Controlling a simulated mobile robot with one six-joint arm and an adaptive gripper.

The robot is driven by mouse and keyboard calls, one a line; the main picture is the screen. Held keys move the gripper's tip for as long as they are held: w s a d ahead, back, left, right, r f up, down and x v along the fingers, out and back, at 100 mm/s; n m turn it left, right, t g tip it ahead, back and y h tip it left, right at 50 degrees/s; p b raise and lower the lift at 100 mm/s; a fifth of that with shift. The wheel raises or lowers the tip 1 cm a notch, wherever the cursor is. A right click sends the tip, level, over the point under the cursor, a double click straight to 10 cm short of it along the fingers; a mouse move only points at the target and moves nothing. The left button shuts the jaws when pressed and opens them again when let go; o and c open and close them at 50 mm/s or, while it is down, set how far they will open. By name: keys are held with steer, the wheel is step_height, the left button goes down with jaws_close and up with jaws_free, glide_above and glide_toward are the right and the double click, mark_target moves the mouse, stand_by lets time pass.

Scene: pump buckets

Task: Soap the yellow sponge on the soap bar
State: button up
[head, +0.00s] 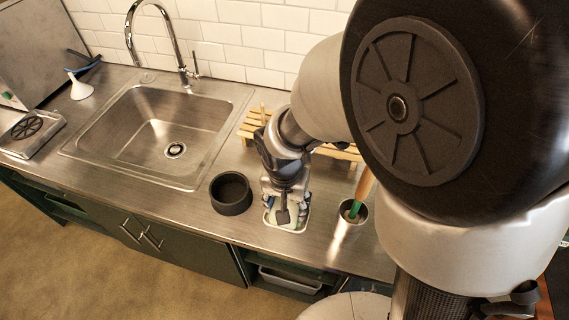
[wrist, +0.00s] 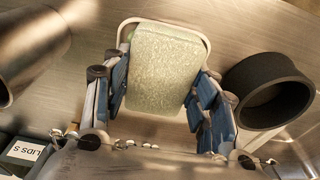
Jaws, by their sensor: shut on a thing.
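My gripper (head: 284,205) reaches down over a small white-rimmed dish (head: 292,230) on the steel counter. In the wrist view its blue-padded fingers (wrist: 163,78) lie on both sides of a pale green, speckled block, which I take to be the sponge (wrist: 165,55). They are shut on it. Its visible face is pale green rather than clearly yellow. The block lies over the dish, whose pale rim (wrist: 208,43) shows around its far end. I cannot make out a separate soap bar; the block and fingers cover most of the dish. Whether the block touches anything below is hidden.
A black round bowl (head: 231,195) stands just left of the dish, near the front edge. A metal cup (head: 346,221) with a green-and-wood-handled tool stands to the right. A wooden rack (head: 251,122) is behind; the sink (head: 150,125) lies left.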

steer(key=shift+s, duration=0.1)
steer(key=shift+r+p, duration=2.85)
steer(key=shift+r, duration=0.65)
